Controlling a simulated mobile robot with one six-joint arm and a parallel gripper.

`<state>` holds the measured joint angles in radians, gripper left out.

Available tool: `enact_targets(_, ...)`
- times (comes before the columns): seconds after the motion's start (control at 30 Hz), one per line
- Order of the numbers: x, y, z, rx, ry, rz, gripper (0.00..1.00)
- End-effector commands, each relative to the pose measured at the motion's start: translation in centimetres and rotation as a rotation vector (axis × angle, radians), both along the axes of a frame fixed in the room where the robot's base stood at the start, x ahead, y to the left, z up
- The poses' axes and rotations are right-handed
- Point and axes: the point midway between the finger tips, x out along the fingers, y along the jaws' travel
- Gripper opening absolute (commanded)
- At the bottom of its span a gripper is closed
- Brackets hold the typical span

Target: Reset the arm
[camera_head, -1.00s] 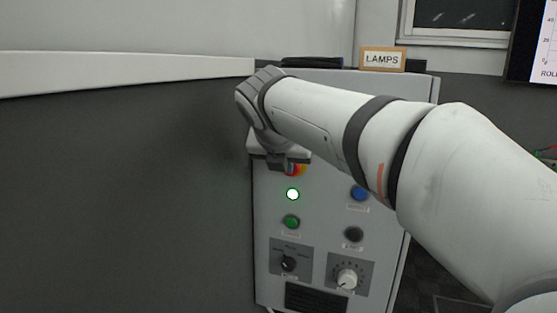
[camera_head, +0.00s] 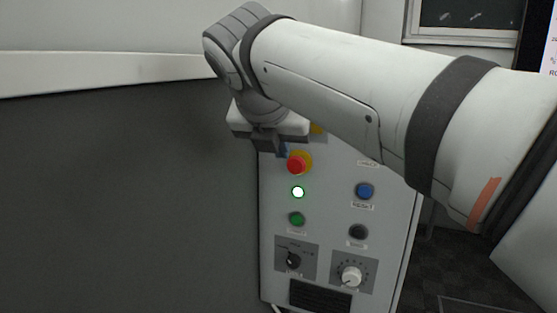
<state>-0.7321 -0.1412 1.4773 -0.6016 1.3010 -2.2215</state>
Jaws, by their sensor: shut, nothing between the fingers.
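My arm reaches in from the right across the top of a grey control cabinet (camera_head: 335,215). My gripper (camera_head: 267,148) is at the cabinet's upper left, above and left of a red mushroom button on a yellow base (camera_head: 298,164). It is shut with nothing in it; its fingertips are small and partly hard to make out. Below the red button are a lit white lamp (camera_head: 298,192) and a green button (camera_head: 297,219). To their right are a blue button (camera_head: 365,191) and a black button (camera_head: 358,232). The arm hides the cabinet's top.
Lower on the cabinet are a black selector switch (camera_head: 293,260), a white dial (camera_head: 351,277) and a dark vent (camera_head: 320,296). A dark grey wall panel (camera_head: 120,200) fills the left. A window (camera_head: 465,15) and a screen edge (camera_head: 550,45) are at upper right.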

Motion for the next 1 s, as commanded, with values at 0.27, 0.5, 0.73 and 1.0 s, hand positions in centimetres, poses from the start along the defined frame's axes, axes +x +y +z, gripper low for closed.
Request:
enact_targets(0.27,-1.2,0.2,1.3,0.001,0.000,-0.001,0.00)
enact_targets(0.5,-1.2,0.1,1.3,0.001,0.001,-0.002,0.00)
enact_targets(0.73,-1.0,-2.5,-1.4,0.129,0.025,-0.162,0.00)
enact_targets(1.0,-2.5,-10.8,-11.3,0.606,0.083,-0.825,0.00)
